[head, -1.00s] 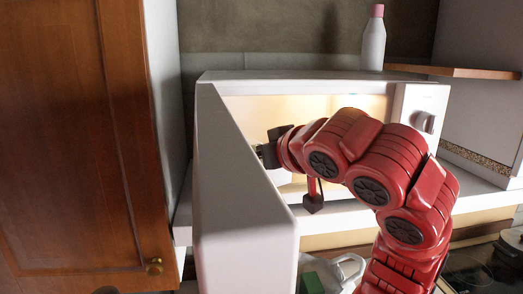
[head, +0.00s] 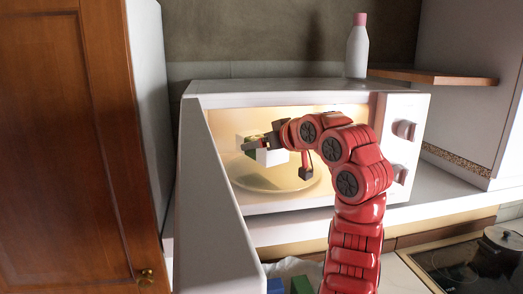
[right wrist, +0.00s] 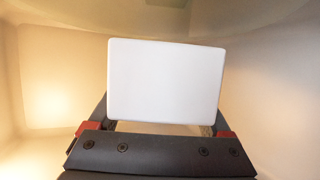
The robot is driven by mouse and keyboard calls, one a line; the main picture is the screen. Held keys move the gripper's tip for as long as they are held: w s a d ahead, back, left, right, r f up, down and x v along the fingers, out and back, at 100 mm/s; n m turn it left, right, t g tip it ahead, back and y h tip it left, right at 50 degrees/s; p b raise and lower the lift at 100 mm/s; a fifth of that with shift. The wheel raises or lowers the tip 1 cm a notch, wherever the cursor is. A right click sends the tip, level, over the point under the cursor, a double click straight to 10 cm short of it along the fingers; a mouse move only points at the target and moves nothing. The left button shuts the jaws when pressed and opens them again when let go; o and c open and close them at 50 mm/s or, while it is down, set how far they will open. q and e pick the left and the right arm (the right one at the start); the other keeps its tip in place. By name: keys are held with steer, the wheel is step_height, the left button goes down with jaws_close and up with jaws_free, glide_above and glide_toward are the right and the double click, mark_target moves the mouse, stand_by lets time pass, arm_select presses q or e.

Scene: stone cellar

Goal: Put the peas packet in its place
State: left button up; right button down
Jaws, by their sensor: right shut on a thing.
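The microwave (head: 300,88) stands on the counter with its door (head: 213,190) swung open towards me. My right gripper (head: 262,146) is inside its lit cavity, above the turntable plate (head: 283,186). It is shut on a small box with a white face (head: 272,157) and some green and yellow on top, which I take to be the peas packet. In the right wrist view the box's blank white face (right wrist: 165,80) sits between the fingers (right wrist: 158,128); its printed side is hidden. I cannot tell whether the box touches the plate. My left gripper is out of view.
A wooden cupboard door (head: 60,150) fills the left. A hob with a pot (head: 505,245) is at the lower right. Green and blue items (head: 300,284) show at the bottom edge.

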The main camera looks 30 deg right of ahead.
steer(key=shift+f+p, duration=1.2)
steer(key=shift+f, duration=0.55)
steer(key=shift+f, duration=0.15)
steer(key=shift+c, duration=1.3)
jaws_free()
steer(key=shift+b, duration=0.3)
steer(key=shift+o, duration=1.3)
